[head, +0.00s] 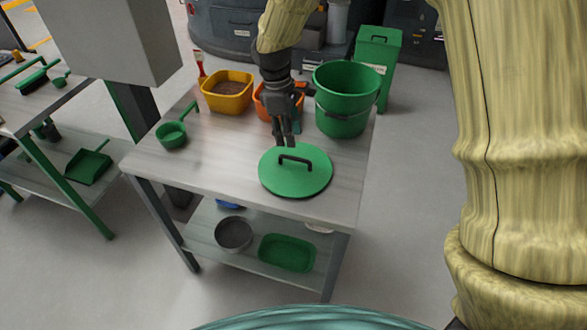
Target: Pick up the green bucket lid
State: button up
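The green bucket lid (318,180) lies flat on the light table top near its front right part. It is round, with a dark handle (294,158) arching over its middle. My gripper (286,140) points down just behind the lid's upper left edge, close to the handle. It holds nothing that I can see. Its fingers are small and dark here, and the gap between them is unclear. I cannot tell whether the fingertips touch the lid or hover above it.
An open green bucket (345,100) stands behind the lid. A yellow tub (227,92), an orange container (266,104) partly hidden by my gripper, and a green scoop (172,134) share the table (225,165). The table is clear left of the lid. A green bin (378,50) stands behind.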

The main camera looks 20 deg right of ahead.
aim_at(295, 159)
jog(key=shift+s+d+f+p, duration=0.15)
jog(key=shift+d+f+p, duration=0.25)
jog(key=shift+f, duration=1.25)
jog(key=shift+s+d+f+p, duration=0.2)
jog(key=shift+f+p, duration=0.3)
jog(key=shift+f, duration=1.1)
jog(key=shift+s+d+f+p, duration=0.15)
jog(key=shift+d+f+p, duration=0.25)
jog(key=shift+f, duration=1.25)
jog(key=shift+a, duration=0.1)
grip_shut()
